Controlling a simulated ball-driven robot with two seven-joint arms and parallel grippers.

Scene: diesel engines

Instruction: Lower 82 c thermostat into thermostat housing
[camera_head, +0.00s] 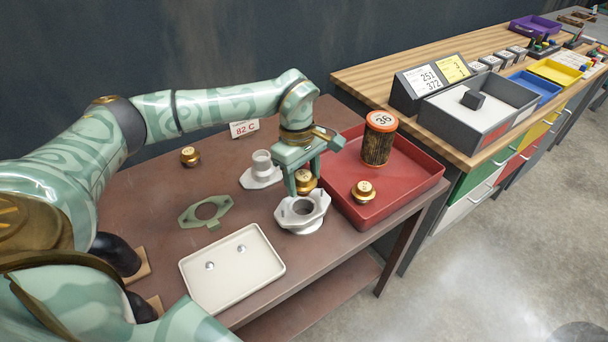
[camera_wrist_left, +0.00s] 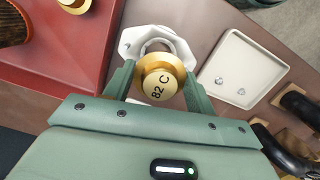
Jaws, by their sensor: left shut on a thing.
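The brass thermostat marked "82 C" (camera_wrist_left: 158,82) is between the fingers of my left gripper (camera_wrist_left: 160,86), which is shut on it. In the head view my left gripper (camera_head: 305,182) holds the thermostat (camera_head: 305,186) above and just behind the thermostat housing (camera_head: 301,214). The housing is a pale metal flanged part with a round opening, standing on the brown table. In the left wrist view the housing (camera_wrist_left: 180,45) shows beyond the thermostat, partly hidden by it. Whether the two touch cannot be told. My right gripper is not in view.
A red tray (camera_head: 415,185) holds a canister (camera_head: 378,140) and another brass thermostat (camera_head: 363,192). A third thermostat (camera_head: 190,156) stands at the back left. A pale flanged part (camera_head: 262,172), green gasket (camera_head: 205,211), cream tray (camera_head: 232,285) with two bolts and "82 C" card (camera_head: 244,128) are nearby.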

